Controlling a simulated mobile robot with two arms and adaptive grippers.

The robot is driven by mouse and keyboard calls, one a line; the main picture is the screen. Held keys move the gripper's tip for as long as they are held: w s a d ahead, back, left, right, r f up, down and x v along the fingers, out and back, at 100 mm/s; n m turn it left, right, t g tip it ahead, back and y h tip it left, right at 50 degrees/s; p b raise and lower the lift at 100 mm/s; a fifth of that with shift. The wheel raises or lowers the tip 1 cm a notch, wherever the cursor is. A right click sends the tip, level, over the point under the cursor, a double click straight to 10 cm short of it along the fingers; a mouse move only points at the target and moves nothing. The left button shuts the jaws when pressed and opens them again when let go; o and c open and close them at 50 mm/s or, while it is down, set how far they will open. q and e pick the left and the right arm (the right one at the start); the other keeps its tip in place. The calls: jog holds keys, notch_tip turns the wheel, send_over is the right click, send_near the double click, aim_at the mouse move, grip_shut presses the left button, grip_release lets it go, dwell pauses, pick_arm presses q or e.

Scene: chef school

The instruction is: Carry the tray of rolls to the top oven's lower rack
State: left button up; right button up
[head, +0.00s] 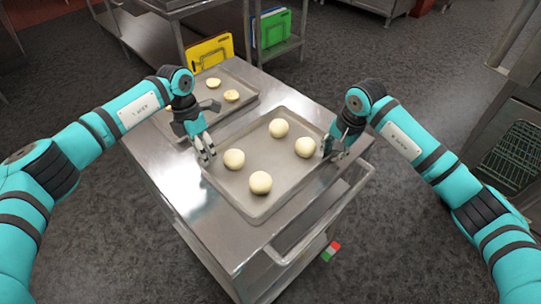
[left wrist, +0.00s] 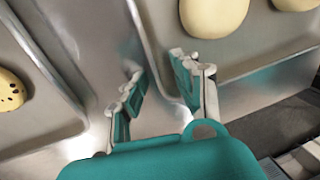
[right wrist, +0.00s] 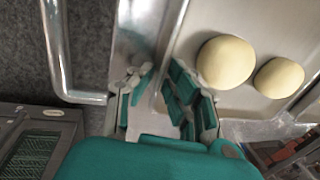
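The metal tray of rolls (head: 270,157) lies flat on a steel cart, with several round pale rolls (head: 260,183) spaced on it. My left gripper (head: 207,156) is at the tray's left edge. In the left wrist view its fingers (left wrist: 155,82) are apart, with the tray rim (left wrist: 152,45) running between them. My right gripper (head: 333,151) is at the tray's right edge. In the right wrist view its fingers (right wrist: 158,82) are apart on either side of the rim (right wrist: 172,45). Contact with the rim cannot be told. I cannot identify the top oven in view.
A second tray (head: 250,88) with other buns (head: 232,96) lies behind on the steel cart (head: 165,165). The cart has a push handle (head: 330,215) at right. A yellow board (head: 210,52) and green board (head: 272,28) stand beyond. A grey unit (head: 500,125) stands at right. Dark floor is open around.

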pick_arm(q)
jog(key=shift+c, duration=1.2)
pick_arm(e)
jog(key=shift+c, duration=1.2)
pick_arm(q)
grip_shut()
pick_arm(e)
grip_shut()
pick_arm(q)
jog(key=shift+r, duration=0.2)
pick_arm(e)
jog(key=shift+r, duration=0.2)
